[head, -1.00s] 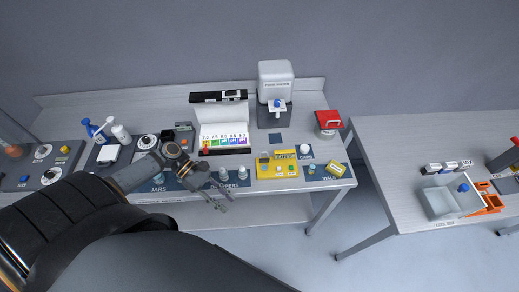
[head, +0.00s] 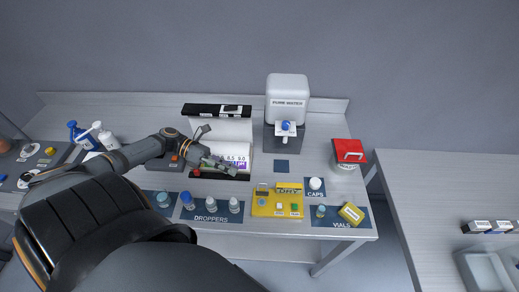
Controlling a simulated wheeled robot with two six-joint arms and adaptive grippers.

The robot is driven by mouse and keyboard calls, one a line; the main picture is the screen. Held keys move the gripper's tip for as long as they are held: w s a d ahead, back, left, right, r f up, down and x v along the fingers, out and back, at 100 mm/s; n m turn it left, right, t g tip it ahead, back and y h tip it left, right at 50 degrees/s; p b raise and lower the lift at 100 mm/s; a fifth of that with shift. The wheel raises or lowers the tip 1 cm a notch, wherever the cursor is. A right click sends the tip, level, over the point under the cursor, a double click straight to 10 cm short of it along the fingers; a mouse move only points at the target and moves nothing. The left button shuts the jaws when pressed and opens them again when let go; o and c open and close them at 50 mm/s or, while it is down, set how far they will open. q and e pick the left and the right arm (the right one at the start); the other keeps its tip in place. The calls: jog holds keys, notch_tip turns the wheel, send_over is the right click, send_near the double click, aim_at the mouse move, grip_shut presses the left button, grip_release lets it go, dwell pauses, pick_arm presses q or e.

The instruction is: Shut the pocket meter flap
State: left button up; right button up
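A yellow meter-like device (head: 276,207) lies on the bench. It has a small grey screen at its upper left, a part marked DRY at its upper right and small buttons; I cannot make out how its flap stands. Behind and left of it stands a white open case (head: 232,130) with a black top strip and a coloured number scale at its front. My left gripper (head: 222,165) is in front of that case and covers part of the scale. Its fingers are too small and cluttered to tell open from shut. My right gripper is not in view.
Dropper bottles (head: 211,204) stand left of the yellow device. The water dispenser (head: 287,100) and a red-lidded container (head: 347,153) stand behind. My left arm covers the lower left.

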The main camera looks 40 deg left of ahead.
pick_arm(q)
jog(key=x, duration=0.9)
jog(key=shift+w+d, duration=0.1)
jog(key=shift+d, duration=0.1)
jog(key=shift+w+d+f, duration=0.15)
jog(key=shift+d, duration=0.2)
grip_shut()
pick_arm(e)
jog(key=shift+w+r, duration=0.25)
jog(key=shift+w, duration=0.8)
